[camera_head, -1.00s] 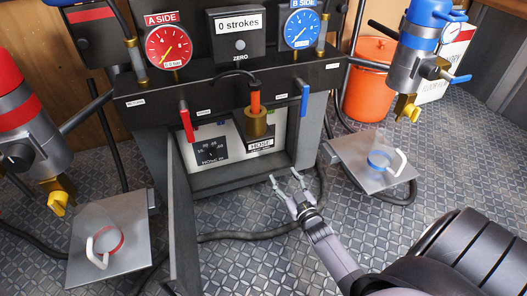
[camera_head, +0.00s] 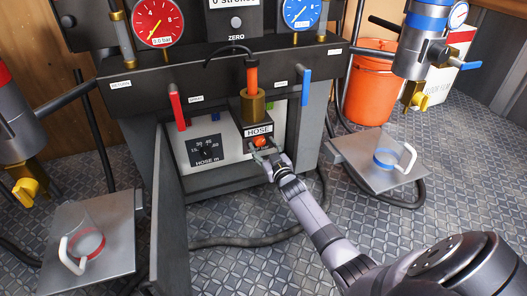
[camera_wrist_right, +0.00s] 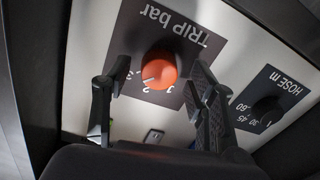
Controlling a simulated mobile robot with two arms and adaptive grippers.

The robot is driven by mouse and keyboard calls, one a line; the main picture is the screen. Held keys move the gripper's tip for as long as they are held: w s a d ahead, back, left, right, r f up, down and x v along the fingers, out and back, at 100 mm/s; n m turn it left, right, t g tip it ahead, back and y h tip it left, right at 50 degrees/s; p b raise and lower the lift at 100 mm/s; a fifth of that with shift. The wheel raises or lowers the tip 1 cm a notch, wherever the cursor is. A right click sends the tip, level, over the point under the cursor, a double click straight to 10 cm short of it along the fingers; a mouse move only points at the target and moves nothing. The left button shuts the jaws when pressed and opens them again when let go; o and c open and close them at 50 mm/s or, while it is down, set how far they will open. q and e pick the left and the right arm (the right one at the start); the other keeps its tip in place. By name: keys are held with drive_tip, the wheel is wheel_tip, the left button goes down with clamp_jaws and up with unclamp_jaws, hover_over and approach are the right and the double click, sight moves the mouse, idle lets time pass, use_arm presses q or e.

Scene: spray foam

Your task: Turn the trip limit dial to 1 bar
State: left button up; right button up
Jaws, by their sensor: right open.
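The trip limit dial is an orange round knob (camera_wrist_right: 160,70) on a dark plate labelled "TRIP bar" in the right wrist view, where the lettering appears upside down. A pale mark on the knob points to the lower left, toward small numerals; I cannot tell the exact setting. In the head view the orange knob (camera_head: 260,142) shows just below the "HOSE" label, partly hidden by my gripper. My right gripper (camera_head: 265,156) is open at the panel. In the wrist view its fingers (camera_wrist_right: 155,88) stand on either side of the knob, with gaps visible. My left gripper is not in view.
A black "HOSE m" dial (camera_head: 205,152) sits left of the trip dial. A red lever (camera_head: 177,108) and a blue lever (camera_head: 306,87) hang above the recess. An open cabinet door (camera_head: 170,215) stands at the left. A brass fitting (camera_head: 253,105) hangs above the knob.

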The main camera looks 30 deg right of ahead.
drive_tip(key=shift+c, duration=0.3)
drive_tip(key=c, duration=1.1)
drive_tip(key=n+p, duration=0.2)
drive_tip(key=n, duration=0.1)
drive_tip(key=shift+r+n, duration=0.15)
drive_tip(key=shift+n, duration=0.25)
drive_tip(key=n+p, duration=0.1)
drive_tip(key=n, duration=0.2)
drive_tip(key=shift+n+g, duration=0.3)
drive_tip(key=n, duration=0.4)
drive_tip(key=n+b, duration=0.1)
drive_tip(key=n, duration=0.4)
drive_tip(key=shift+n+h+b, duration=0.4)
